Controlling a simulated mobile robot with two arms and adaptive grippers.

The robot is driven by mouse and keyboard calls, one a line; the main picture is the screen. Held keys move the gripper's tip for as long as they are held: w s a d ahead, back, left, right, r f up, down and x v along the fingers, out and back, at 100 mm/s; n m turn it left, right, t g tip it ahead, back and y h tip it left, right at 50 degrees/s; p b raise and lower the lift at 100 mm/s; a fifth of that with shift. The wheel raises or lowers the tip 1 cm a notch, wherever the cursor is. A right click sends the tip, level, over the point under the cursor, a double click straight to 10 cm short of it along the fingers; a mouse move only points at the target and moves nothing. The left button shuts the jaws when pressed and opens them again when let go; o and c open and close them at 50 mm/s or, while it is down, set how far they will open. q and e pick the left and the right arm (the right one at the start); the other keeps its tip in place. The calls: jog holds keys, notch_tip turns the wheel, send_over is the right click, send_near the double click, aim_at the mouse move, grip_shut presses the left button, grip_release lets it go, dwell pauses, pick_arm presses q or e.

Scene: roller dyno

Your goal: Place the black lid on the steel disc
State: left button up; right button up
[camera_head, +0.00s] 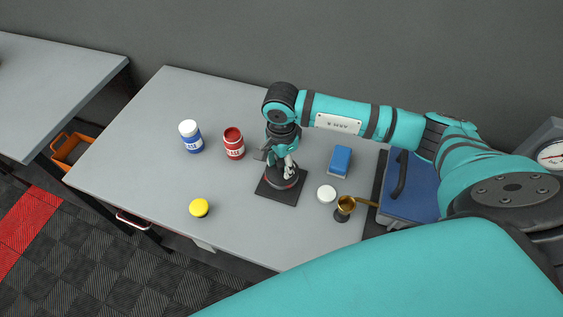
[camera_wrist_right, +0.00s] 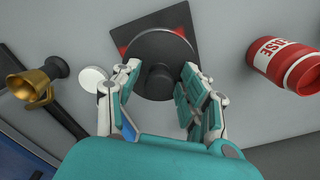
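The black lid (camera_wrist_right: 160,48) is round and dark with a knob in its middle. It lies over a black square pad (camera_wrist_right: 185,20) with red marks, which also shows on the table in the head view (camera_head: 268,191). A thin light rim shows at the lid's far edge; I cannot tell whether this is the steel disc, which is otherwise hidden. My right gripper (camera_head: 283,168) points down over the lid. In the wrist view its fingers (camera_wrist_right: 160,74) stand apart on either side of the knob, with gaps showing. My left gripper is out of view.
A red jar (camera_head: 234,144) and a blue jar with a white cap (camera_head: 191,137) stand left of my right gripper. A yellow lid (camera_head: 199,208) lies near the front edge. A blue block (camera_head: 340,161), white lid (camera_head: 326,194), brass cup (camera_head: 345,206) and blue case (camera_head: 413,190) are right.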

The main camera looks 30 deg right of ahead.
aim_at(282, 162)
jog(key=shift+r, duration=0.1)
jog(key=shift+r+p, duration=0.2)
jog(key=shift+p, duration=0.1)
jog(key=shift+w+r+b, duration=0.1)
jog(key=shift+r+b, duration=0.15)
jog(key=shift+b, duration=0.15)
notch_tip(282, 162, up, 11)
jog(key=b, duration=0.3)
jog(key=shift+r+b, duration=0.15)
jog(key=shift+b, duration=0.15)
